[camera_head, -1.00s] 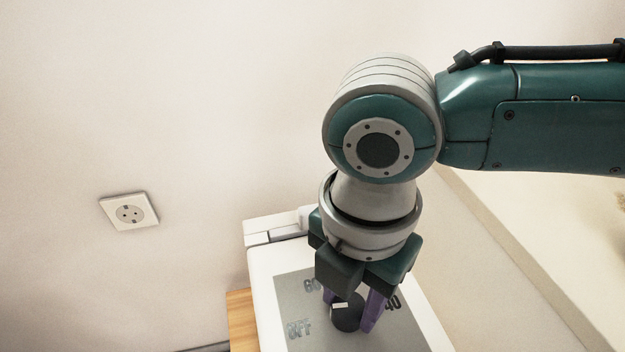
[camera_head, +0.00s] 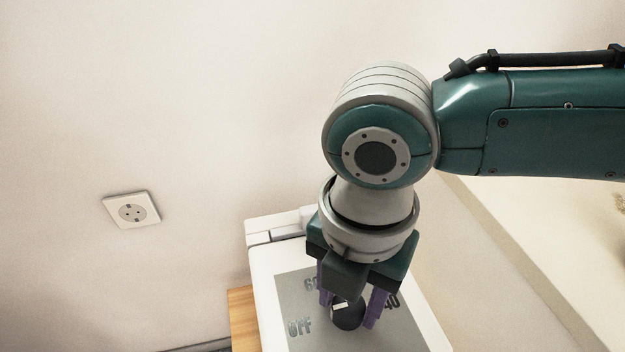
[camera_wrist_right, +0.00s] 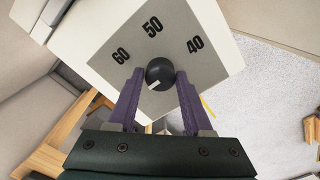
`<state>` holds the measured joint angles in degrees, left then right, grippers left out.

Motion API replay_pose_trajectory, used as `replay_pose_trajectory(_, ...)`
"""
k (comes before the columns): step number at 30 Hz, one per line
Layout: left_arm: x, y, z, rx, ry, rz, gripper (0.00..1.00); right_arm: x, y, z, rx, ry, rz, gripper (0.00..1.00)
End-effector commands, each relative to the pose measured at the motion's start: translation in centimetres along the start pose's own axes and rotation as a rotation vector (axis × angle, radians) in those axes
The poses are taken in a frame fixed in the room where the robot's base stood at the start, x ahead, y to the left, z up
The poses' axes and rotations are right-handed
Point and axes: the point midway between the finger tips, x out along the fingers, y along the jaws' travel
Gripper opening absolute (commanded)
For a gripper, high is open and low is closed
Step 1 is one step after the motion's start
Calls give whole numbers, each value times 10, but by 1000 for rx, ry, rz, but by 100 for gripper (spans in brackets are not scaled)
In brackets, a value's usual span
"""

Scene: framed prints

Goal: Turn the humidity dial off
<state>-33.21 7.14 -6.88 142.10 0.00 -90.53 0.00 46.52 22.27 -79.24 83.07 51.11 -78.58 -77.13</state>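The humidity dial (camera_head: 348,316) is a round black knob with a white mark, on a grey panel marked OFF, 60 and 40 in the head view. In the right wrist view the dial (camera_wrist_right: 160,73) has its white mark at the lower left, and 60, 50 and 40 show beyond it. My right gripper (camera_head: 350,308) points down over the panel, its purple fingers on either side of the dial. In the wrist view, the fingers of this gripper (camera_wrist_right: 160,76) stand apart with narrow gaps beside the dial. My left gripper is not in view.
The panel is on a white device (camera_head: 262,290) close to the wall. A wooden surface (camera_head: 241,318) shows at its left. A white wall socket (camera_head: 132,210) is farther left. A pale ledge (camera_head: 520,235) lies to the right, under my right arm.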

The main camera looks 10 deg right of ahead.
Motion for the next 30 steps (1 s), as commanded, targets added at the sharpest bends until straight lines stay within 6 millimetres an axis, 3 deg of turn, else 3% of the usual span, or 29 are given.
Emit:
replay_pose_trajectory(1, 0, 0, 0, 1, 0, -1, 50, 0, 0, 0, 0, 0, 0, 57)
replay_pose_trajectory(6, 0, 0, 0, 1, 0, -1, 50, 0, 0, 1, 2, -2, 0, 76)
replay_pose_trajectory(15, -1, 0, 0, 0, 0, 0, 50, -4, 0, 1, 3, -3, 0, 76)
replay_pose_trajectory(30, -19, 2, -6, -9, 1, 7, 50, -90, 0, 1, 1, -3, 2, 76)
